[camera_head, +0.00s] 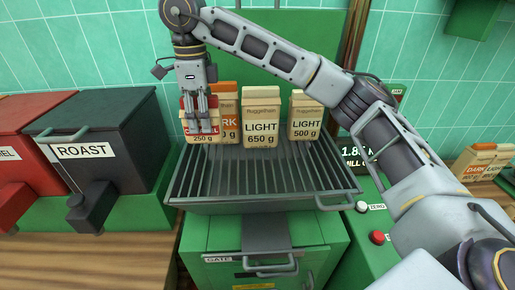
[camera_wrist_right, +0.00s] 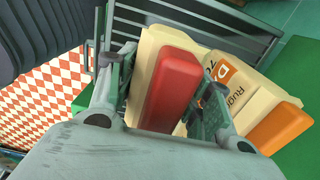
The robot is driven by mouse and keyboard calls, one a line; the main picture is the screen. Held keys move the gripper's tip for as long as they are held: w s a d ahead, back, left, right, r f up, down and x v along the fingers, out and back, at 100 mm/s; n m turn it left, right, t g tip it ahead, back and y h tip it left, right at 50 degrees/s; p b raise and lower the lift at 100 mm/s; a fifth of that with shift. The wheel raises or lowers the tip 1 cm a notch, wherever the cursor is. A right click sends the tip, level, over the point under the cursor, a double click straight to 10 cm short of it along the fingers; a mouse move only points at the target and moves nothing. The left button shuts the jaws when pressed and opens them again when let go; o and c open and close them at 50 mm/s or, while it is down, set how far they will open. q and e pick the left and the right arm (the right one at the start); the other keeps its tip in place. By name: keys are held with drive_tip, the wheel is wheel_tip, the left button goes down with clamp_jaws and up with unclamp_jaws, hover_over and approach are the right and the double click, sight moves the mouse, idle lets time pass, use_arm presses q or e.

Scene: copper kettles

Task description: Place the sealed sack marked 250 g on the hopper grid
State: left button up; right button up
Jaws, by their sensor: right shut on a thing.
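The sack marked 250 g (camera_head: 203,139), with a red label partly covered by my fingers, is at the back left corner of the hopper grid (camera_head: 240,208). My right gripper (camera_head: 201,122) points down and is shut on this sack from above. In the right wrist view the sack's red top (camera_wrist_right: 172,90) sits between the two fingers (camera_wrist_right: 160,100). I cannot tell whether the sack's base touches the bars. My left gripper is not in view.
On the back of the grid stand an orange-labelled DARK sack (camera_head: 230,112), close beside the held sack, a LIGHT 650 g sack (camera_head: 260,120) and a LIGHT 500 g sack (camera_head: 304,117). The grid's front is clear. A dark ROAST bin (camera_head: 100,125) stands left.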

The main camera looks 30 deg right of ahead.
sight(205, 138)
drive_tip(key=shift+s+r, duration=0.1)
idle(0.3)
drive_tip(key=shift+f, duration=3.15)
drive_tip(key=shift+f, duration=1.85)
drive_tip(key=shift+f, duration=0.2)
drive_tip(key=o, duration=1.2)
drive_tip(key=shift+r, duration=0.15)
